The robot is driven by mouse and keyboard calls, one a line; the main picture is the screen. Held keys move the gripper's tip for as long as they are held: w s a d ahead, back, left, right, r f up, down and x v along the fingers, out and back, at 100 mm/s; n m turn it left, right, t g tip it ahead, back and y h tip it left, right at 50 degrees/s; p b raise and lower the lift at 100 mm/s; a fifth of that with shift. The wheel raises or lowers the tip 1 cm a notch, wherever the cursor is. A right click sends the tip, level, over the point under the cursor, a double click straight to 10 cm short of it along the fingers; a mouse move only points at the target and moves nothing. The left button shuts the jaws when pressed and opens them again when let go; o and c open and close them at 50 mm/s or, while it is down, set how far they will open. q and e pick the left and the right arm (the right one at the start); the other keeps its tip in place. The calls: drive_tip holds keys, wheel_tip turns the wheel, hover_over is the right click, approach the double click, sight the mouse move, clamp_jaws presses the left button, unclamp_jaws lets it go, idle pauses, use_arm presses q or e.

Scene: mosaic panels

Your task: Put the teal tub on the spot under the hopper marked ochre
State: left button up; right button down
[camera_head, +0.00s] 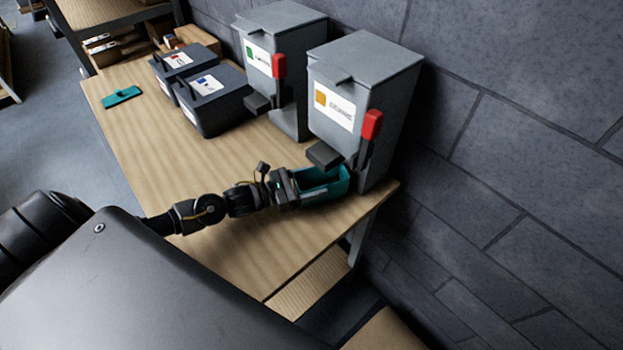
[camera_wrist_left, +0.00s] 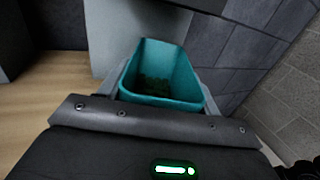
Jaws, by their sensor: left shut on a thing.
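The teal tub (camera_head: 340,184) is at the right end of the wooden table, just below the spout (camera_head: 323,156) of the grey hopper with the ochre label (camera_head: 320,98). My left gripper (camera_head: 287,188) is shut on the tub's near side. In the left wrist view the tub (camera_wrist_left: 160,55) is upright and open-topped, with a darker green patch inside that I cannot identify. Whether its base touches the table is hidden. My right gripper is not in view.
A second grey hopper (camera_head: 290,25) with a green label stands to the left. Two dark lidded bins (camera_head: 172,62) (camera_head: 215,108) and a flat teal piece (camera_head: 121,96) are farther left. The table's middle (camera_head: 180,140) is clear. A grey wall stands behind.

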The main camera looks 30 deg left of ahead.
use_arm(q)
drive_tip(key=shift+f, duration=0.2)
drive_tip(key=o, duration=1.1)
drive_tip(key=shift+f, duration=0.1)
drive_tip(key=shift+s, duration=0.1)
drive_tip(key=shift+a, duration=0.1)
drive_tip(key=b+v, duration=0.3)
drive_tip(key=v, duration=0.7)
drive_tip(key=shift+s+a+b, duration=0.1)
drive_tip(key=shift+s+b, duration=0.2)
drive_tip(key=shift+s+a, duration=0.45)
drive_tip(key=shift+a, duration=0.05)
